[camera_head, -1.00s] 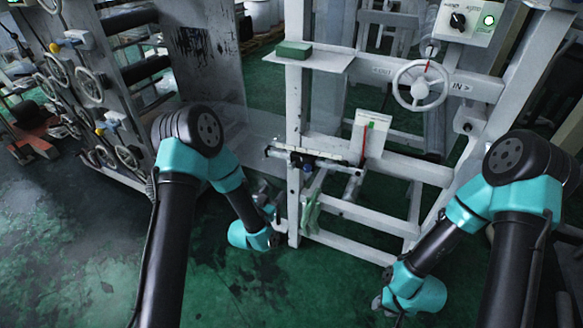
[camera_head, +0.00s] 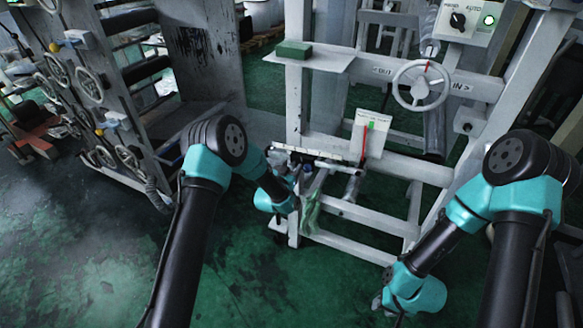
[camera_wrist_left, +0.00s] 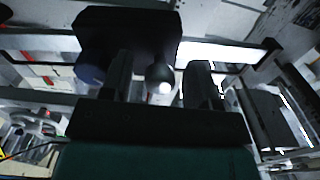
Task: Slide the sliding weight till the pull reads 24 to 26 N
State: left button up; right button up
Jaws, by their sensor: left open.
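The scale beam (camera_head: 335,162) runs across the frame in the head view. The sliding weight appears in the left wrist view as a dark block (camera_wrist_left: 128,32) on the beam, with a round dark knob (camera_wrist_left: 160,76) below it. My left gripper (camera_head: 296,181) is at the beam's left part and hides much of the weight in the head view. In the wrist view its open fingers (camera_wrist_left: 160,88) stand either side of the knob. The pull gauge (camera_head: 376,142) is a white plate with a green band; its red pointer (camera_head: 364,143) stands left of the band. My right gripper (camera_head: 378,302) is low at right, too small to judge.
A handwheel (camera_head: 420,86) and a control box (camera_head: 462,20) are on the frame above. A green block (camera_head: 294,49) lies on a small shelf. A green cloth-like strip (camera_head: 311,212) hangs below the beam. The green floor in front is clear.

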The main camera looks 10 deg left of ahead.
pick_arm(q)
jog(key=shift+w+d, duration=0.1)
jog(key=shift+w, duration=0.15)
jog(key=shift+c, duration=0.5)
grip_shut()
